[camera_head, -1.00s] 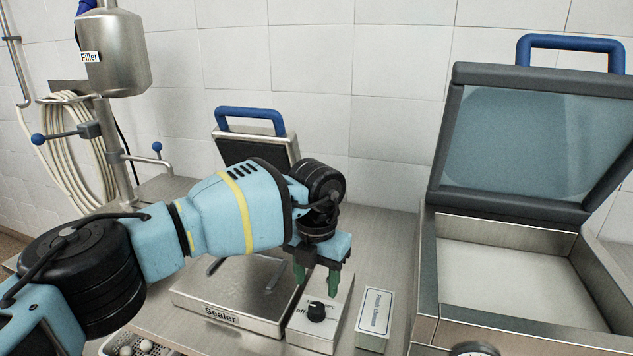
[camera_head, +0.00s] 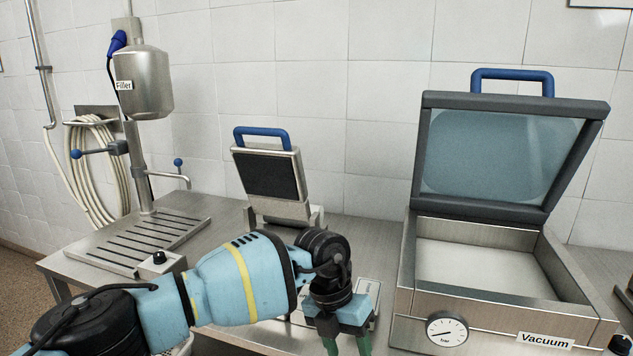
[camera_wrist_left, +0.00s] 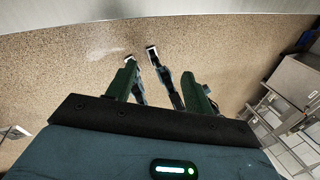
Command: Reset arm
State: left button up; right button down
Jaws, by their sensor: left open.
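My left arm, light blue with a yellow band, comes in from the left in the head view. My left gripper (camera_head: 346,345) is at the bottom edge there, its green fingers spread apart and cut off by the frame. In the left wrist view the gripper (camera_wrist_left: 160,75) shows both green fingers apart with nothing held between them. The speckled brown floor (camera_wrist_left: 70,70) lies below the fingers. My right gripper is in neither view.
The vacuum machine (camera_head: 500,312), lid raised, stands right of my gripper. The sealer (camera_head: 272,175), its lid up, is behind my arm, which hides its base. The filler (camera_head: 146,85) stands at the left. Metal cabinets (camera_wrist_left: 295,90) show at the right in the wrist view.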

pick_arm(q)
jog(key=s+d+n+g+h, duration=0.4)
jog(key=s+d+h, duration=0.9)
jog(key=a+f+n+t+y, duration=0.2)
jog(key=a+f+n+t, duration=0.4)
jog(key=n, duration=0.4)
jog(key=a+f+n+t+y+p, duration=0.1)
jog(key=a+f+n+t+y, duration=0.15)
jog(key=a+n+t, duration=0.55)
jog(key=a+f+n+t+y, duration=0.1)
jog(key=a+f+n+t, duration=0.45)
jog(key=n+t, duration=0.4)
jog(key=s+a+f+n+g+y, duration=0.4)
jog(key=s+a+f, duration=0.3)
jog(key=s+a, duration=0.2)
jog(key=s+a+f+n+g+y, duration=0.4)
jog(key=s+a+f, duration=0.4)
jog(key=s+a, duration=0.2)
jog(key=shift+s+n+g+p, duration=0.35)
jog(key=shift+s+n, duration=0.1)
jog(key=shift+s, duration=0.35)
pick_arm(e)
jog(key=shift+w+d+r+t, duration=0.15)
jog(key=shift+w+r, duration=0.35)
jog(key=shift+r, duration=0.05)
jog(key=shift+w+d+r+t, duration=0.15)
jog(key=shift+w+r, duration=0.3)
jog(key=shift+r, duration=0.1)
pick_arm(q)
jog(key=shift+a, duration=0.1)
